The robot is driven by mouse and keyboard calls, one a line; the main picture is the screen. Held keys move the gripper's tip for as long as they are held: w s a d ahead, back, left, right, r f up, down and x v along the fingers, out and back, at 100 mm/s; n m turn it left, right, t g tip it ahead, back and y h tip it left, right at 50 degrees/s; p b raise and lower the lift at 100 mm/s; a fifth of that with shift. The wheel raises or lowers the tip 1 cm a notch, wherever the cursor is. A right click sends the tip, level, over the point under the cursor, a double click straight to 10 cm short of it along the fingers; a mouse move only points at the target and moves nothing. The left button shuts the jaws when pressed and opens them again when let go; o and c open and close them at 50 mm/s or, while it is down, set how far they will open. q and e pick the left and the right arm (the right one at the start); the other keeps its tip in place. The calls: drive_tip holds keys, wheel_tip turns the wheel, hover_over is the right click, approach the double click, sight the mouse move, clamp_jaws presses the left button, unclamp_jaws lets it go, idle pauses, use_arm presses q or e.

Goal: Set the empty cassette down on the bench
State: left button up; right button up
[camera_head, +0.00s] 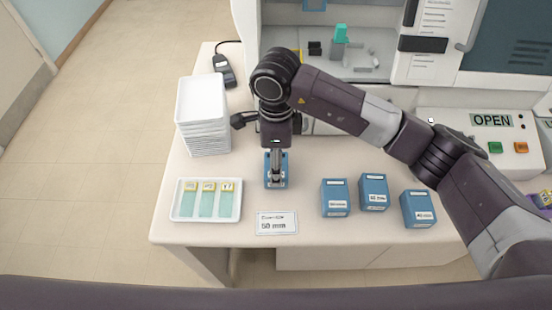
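My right gripper (276,166), on the arm coming in from the right, points straight down at a small blue cassette (284,172). Its near finger covers the middle of the cassette, with blue showing on both sides, and the gripper looks shut on it. The cassette is upright, behind the "50 mm" card, at or just above the white bench (310,237); I cannot tell if it touches. Its inside is hidden. Three more blue cassettes, (335,198), (374,193) and (418,208), stand labelled on the bench to the right. My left gripper is not in view.
A white tray (206,215) with three teal slides lies at the front left. The "50 mm" card (277,224) lies near the front edge. A stack of white trays (203,100) stands behind left. A machine with an OPEN sign (491,120) stands at the right.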

drive_tip(key=shift+f, duration=0.1)
drive_tip(key=o, duration=1.3)
drive_tip(key=shift+o, duration=0.2)
drive_tip(key=shift+r, duration=0.25)
wheel_tip(320, 180, up, 12)
drive_tip(key=b, duration=0.4)
